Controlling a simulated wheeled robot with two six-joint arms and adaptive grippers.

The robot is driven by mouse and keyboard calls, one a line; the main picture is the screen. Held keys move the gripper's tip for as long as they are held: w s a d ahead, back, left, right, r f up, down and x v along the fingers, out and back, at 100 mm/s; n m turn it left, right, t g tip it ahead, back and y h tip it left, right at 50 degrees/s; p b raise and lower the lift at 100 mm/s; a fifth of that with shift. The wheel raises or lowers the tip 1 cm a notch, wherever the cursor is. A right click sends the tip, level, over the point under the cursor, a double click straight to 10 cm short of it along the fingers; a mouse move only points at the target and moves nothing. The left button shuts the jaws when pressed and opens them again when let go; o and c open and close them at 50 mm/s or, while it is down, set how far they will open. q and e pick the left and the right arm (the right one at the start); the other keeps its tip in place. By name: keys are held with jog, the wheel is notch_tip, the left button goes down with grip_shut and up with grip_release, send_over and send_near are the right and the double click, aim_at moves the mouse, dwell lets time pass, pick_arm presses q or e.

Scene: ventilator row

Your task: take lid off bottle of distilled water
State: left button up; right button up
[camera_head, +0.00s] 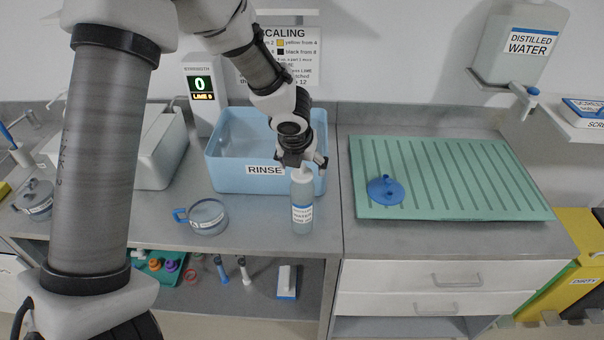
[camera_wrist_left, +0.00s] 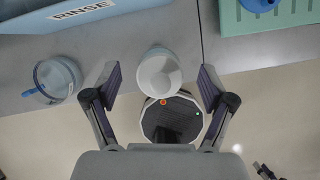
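A small translucent bottle (camera_head: 302,214) with a blue-and-white label stands upright near the front edge of the counter, in front of the rinse basin. Its label is too small to read fully. Its pale lid (camera_wrist_left: 158,74) shows from above in the left wrist view. My left gripper (camera_head: 304,162) points down over the bottle's top. In the left wrist view its two fingers (camera_wrist_left: 160,82) are spread on either side of the lid, with gaps visible on both sides. The head view does not show clearly how low the fingertips reach. My right gripper is in neither view.
The blue RINSE basin (camera_head: 232,178) stands close behind the bottle. A clear measuring jug (camera_head: 208,216) with a blue handle is to its left. A green ribbed mat (camera_head: 460,178) holding a blue lid-like piece (camera_head: 385,191) lies right. A DISTILLED WATER tank (camera_head: 518,50) hangs on the wall.

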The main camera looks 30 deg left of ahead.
pick_arm(q)
jog(key=c, duration=0.8)
jog(key=shift+r, duration=0.1)
